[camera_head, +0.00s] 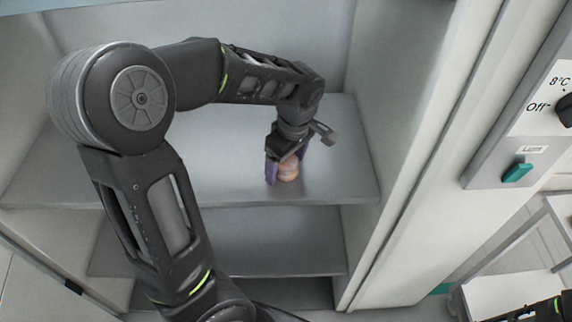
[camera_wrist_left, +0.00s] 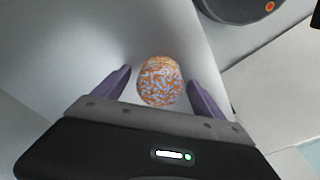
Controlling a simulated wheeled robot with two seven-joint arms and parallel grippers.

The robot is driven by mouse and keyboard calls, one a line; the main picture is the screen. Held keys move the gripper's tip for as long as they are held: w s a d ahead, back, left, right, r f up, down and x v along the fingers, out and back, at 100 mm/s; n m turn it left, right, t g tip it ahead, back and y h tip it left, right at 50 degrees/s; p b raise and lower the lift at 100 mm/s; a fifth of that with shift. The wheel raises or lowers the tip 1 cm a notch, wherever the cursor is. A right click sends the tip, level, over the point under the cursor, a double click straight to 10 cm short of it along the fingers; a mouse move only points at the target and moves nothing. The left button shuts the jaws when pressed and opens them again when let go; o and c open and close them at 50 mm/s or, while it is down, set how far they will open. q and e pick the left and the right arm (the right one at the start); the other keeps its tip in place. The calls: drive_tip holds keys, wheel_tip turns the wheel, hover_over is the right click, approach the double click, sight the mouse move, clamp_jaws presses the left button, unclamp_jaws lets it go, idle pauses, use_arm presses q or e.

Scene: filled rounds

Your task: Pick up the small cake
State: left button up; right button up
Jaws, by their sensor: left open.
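The small cake (camera_head: 288,171) is a round, orange-brown piece standing on the upper grey shelf in the head view. In the left wrist view the cake (camera_wrist_left: 160,82) shows pale blue and orange mottling. My left gripper (camera_head: 286,173) reaches down to the cake, with its purple fingers on either side. In the left wrist view the left gripper (camera_wrist_left: 158,80) is open, the cake lies between its fingertips, and gaps show on both sides. Part of the cake is hidden by a finger in the head view.
The upper shelf (camera_head: 225,180) is otherwise bare around the cake. A lower shelf (camera_head: 285,258) lies beneath it. The cabinet's right wall (camera_head: 395,110) stands near the gripper. A panel with a dial and green switch (camera_head: 517,173) is at the right.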

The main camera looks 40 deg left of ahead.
use_arm(q)
drive_tip(key=shift+c, duration=0.2)
drive_tip(key=c, duration=0.9)
